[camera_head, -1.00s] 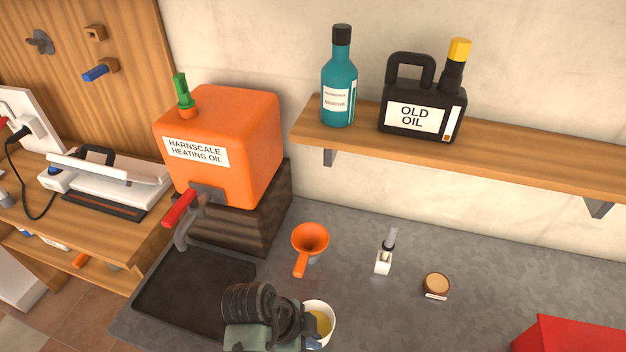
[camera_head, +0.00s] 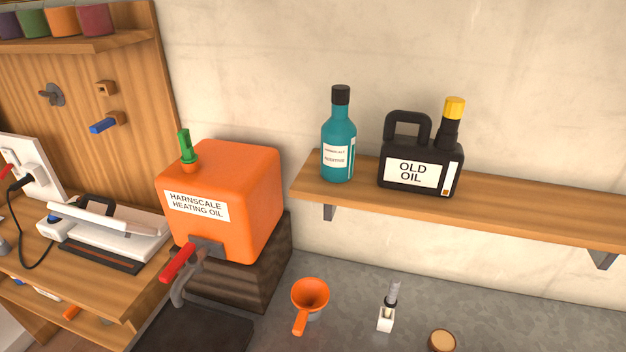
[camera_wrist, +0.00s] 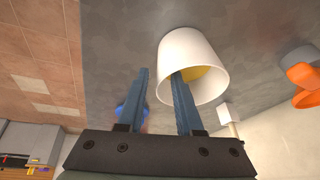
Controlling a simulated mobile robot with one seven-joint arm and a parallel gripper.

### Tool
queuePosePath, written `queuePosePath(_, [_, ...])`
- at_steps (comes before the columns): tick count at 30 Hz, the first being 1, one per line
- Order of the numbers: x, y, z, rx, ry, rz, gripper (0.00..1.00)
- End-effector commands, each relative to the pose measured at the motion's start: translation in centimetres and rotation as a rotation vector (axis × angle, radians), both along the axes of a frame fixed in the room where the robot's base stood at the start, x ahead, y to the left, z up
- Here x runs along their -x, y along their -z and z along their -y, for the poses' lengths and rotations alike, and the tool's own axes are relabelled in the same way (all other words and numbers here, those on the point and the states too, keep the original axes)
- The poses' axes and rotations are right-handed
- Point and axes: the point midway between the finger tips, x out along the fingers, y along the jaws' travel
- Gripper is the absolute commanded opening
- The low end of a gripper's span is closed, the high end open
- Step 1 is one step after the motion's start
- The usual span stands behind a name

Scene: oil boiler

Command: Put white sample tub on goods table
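The white sample tub (camera_wrist: 194,60) shows in the wrist view with its mouth towards the camera and some yellow inside. My gripper (camera_wrist: 158,72) has its two blue-grey fingers apart. The right finger reaches into the tub's mouth, and the left finger is outside, with a gap between it and the tub wall. The rim lies between the fingers; whether the right finger touches the inside is unclear. The head view shows neither the tub nor my gripper now. I cannot pick out a goods table in either view.
The grey counter (camera_head: 350,290) carries an orange funnel (camera_head: 310,296), a small white bottle-like item (camera_head: 387,315) and a round brown-topped item (camera_head: 442,341). An orange heating oil tank (camera_head: 228,200) stands at left. A wooden shelf (camera_head: 520,210) holds a teal bottle (camera_head: 340,140) and an old oil can (camera_head: 420,160).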

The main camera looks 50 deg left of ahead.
Motion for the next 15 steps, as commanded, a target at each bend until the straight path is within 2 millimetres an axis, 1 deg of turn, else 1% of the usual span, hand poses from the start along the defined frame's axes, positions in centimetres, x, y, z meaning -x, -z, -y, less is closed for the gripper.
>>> queuePosePath(4, [0.0, -0.5, -0.1, -0.001, -0.001, 0.001, 0.35])
queuePosePath(7, [0.4, -1.6, -0.4, -0.003, -0.002, 0.002, 0.35])
queuePosePath(11, [1.3, -4.0, -0.8, -0.004, -0.001, 0.003, 0.35])
queuePosePath(15, [2.4, -6.9, -1.4, -0.005, -0.001, 0.004, 0.35])
